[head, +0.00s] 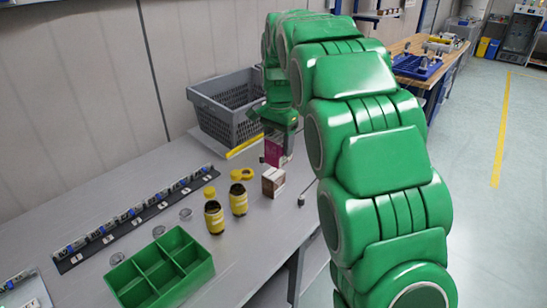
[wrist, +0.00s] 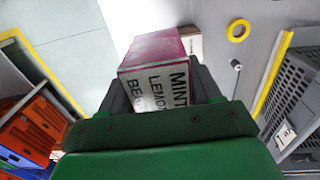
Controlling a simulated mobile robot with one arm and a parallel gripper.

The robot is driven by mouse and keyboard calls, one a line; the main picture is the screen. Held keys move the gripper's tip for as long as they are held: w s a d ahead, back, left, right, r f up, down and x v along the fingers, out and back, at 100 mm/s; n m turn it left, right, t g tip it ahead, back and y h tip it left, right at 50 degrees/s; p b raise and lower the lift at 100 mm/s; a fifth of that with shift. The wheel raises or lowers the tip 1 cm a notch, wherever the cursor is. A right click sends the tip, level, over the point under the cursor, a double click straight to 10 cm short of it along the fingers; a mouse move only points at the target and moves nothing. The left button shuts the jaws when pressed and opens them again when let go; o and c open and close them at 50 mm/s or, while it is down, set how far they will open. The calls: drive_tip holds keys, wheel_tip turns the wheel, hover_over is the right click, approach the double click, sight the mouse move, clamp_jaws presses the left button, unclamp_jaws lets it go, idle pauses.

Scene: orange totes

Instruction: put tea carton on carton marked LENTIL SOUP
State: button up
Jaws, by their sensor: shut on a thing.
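My gripper (head: 283,132) is shut on a magenta and white carton (head: 274,152), apparently the tea carton. A small brown and white carton (head: 273,183) stands on the grey table, just below the held one in the head view. Its label is too small to read. A pale edge of a carton (wrist: 192,41) shows behind the held carton in the wrist view. The gap between the two cartons cannot be judged.
Two dark jars with yellow labels (head: 214,217) (head: 238,199) stand left of the brown carton. A yellow ring (head: 242,174) lies near them. A grey crate (head: 227,112) stands behind. A green divided tray (head: 160,270) and a dark rail (head: 135,218) lie at left.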

drive_tip(key=shift+w+a+f, duration=0.25)
drive_tip(key=shift+w+f, duration=1.55)
drive_tip(key=shift+w, duration=0.15)
drive_tip(key=shift+w+a+f, duration=0.2)
drive_tip(key=shift+w+f, duration=1.55)
drive_tip(key=shift+w, duration=0.15)
drive_tip(key=shift+w+f, duration=0.1)
drive_tip(key=shift+f, duration=1.45)
drive_tip(key=shift+f, duration=0.1)
drive_tip(key=o, duration=1.2)
drive_tip(key=shift+r, duration=6.1)
